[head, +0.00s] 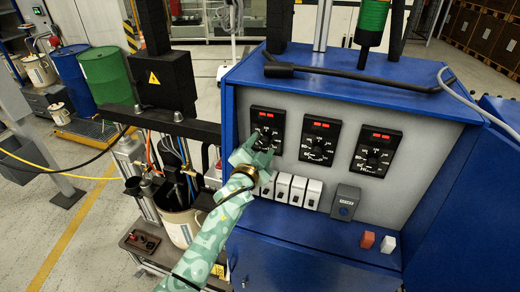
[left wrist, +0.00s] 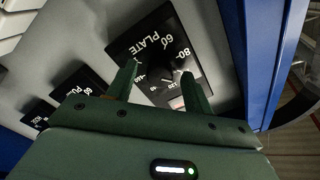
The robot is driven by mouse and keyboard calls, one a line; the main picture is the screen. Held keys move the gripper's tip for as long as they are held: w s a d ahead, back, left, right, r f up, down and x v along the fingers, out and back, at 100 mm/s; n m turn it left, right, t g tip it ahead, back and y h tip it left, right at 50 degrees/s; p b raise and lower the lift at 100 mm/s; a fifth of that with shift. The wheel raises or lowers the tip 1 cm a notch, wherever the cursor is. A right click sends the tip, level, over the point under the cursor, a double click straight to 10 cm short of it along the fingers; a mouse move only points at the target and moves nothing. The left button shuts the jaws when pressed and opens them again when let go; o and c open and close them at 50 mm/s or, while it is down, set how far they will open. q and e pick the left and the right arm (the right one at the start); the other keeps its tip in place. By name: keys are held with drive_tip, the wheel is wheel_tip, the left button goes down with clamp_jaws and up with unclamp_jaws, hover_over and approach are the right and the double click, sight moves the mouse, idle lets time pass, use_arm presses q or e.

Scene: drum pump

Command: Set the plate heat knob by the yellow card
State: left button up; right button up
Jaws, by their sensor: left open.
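The plate heat dial (left wrist: 150,48), a black square marked PLATE with white numbers, fills the top middle of the left wrist view. In the head view it is the leftmost black controller (head: 268,116) on the grey panel, with a red display above its knob. My left gripper (head: 261,147) is open in front of its lower part. In the left wrist view the fingers of my left gripper (left wrist: 159,68) stand apart over the dial. The knob is partly hidden and dark, so its setting and any contact cannot be told. I cannot make out a yellow card. My right gripper is not in view.
Two similar controllers (head: 320,138) (head: 376,151) sit to the right on the blue cabinet (head: 300,228). White switches (head: 297,190) and a grey box (head: 345,202) lie below. A black bar (head: 345,73) crosses the cabinet top. A dark frame (head: 160,122) stands at left.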

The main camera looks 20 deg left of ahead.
use_arm(q)
drive_tip(key=s+b, duration=0.1)
drive_tip(key=s, duration=1.5)
drive_tip(key=shift+s+a, duration=0.15)
drive_tip(key=shift+a, duration=0.1)
drive_tip(key=s+f+n+g+b, duration=0.1)
drive_tip(key=s+f+g+b, duration=0.2)
drive_tip(key=f, duration=1.1)
drive_tip(key=s+f+n+g+b, duration=0.1)
drive_tip(key=s+f+g, duration=0.25)
drive_tip(key=f, duration=0.95)
drive_tip(key=s+f+n+g+b, duration=0.2)
drive_tip(key=s+f, duration=0.2)
drive_tip(key=f, duration=1)
drive_tip(key=s+a+f+g+b, duration=0.2)
drive_tip(key=s+f+g+b, duration=0.1)
drive_tip(key=s+f, duration=0.7)
drive_tip(key=s+a+f+n+g+b, duration=0.1)
drive_tip(key=s+f+b, duration=0.4)
drive_tip(key=s+f, duration=0.5)
drive_tip(key=s+a+f+g+b, duration=0.4)
drive_tip(key=s+f+b, duration=0.1)
drive_tip(key=s+f, duration=0.5)
drive_tip(key=shift+s+n+g+y, duration=0.3)
drive_tip(key=shift+s+n+g, duration=0.1)
drive_tip(key=shift+s, duration=0.75)
drive_tip(key=shift+r, duration=0.1)
